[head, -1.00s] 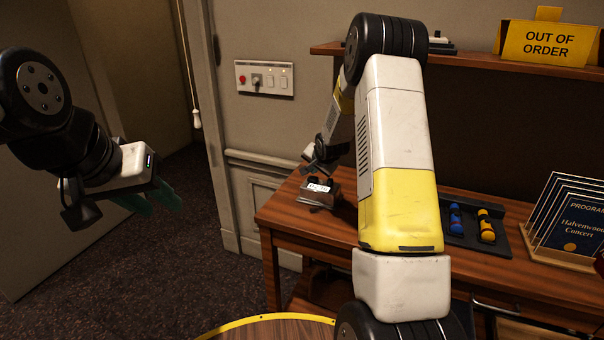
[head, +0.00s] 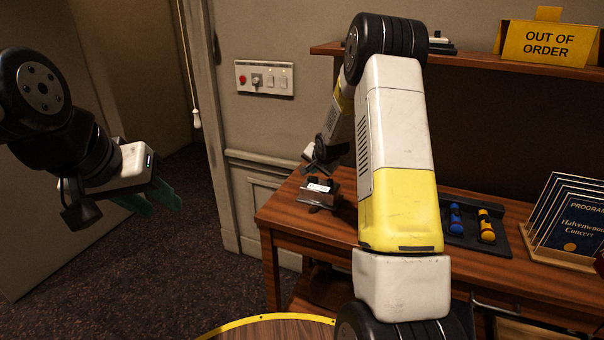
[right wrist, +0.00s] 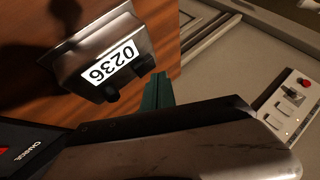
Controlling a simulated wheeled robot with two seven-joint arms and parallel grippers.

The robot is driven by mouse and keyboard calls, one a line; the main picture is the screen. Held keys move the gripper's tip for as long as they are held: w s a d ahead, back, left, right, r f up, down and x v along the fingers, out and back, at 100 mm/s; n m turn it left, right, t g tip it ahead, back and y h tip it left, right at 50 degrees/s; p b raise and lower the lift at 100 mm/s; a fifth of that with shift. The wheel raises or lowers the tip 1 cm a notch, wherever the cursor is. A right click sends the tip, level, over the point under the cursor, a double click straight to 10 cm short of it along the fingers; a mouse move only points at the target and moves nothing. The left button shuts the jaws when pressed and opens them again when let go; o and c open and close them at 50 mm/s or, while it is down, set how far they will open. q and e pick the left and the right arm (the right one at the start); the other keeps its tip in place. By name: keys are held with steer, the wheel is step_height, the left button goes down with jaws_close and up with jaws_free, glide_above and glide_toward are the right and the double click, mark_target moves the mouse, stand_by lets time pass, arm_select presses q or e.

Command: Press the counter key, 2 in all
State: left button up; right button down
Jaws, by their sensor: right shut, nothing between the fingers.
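The counter (head: 318,196) is a small metal box on the left end of the wooden desk. In the right wrist view the counter (right wrist: 90,50) shows 0236 on a white display, with two dark knob-like parts (right wrist: 145,64) along one edge. I cannot tell which part is the key. My right gripper (head: 316,168) is just above the counter in the head view. Its green fingertips (right wrist: 157,90) are shut and empty, close beside one dark part; contact cannot be told. My left gripper (head: 155,198) hangs over the floor at left, away from the desk; its finger gap is unclear.
A dark tray (head: 470,244) with blue and yellow cylinders lies on the desk right of my right arm. Programme cards (head: 570,222) stand farther right. A shelf (head: 480,63) with an out-of-order sign (head: 549,43) is above. A switch panel (head: 264,78) is on the wall.

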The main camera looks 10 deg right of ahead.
mark_target(313, 179)
stand_by(0.3)
steer(key=shift+f, duration=0.45)
steer(key=shift+f, duration=0.5)
stand_by(0.8)
steer(key=shift+r, duration=0.95)
steer(key=shift+r, duration=2.5)
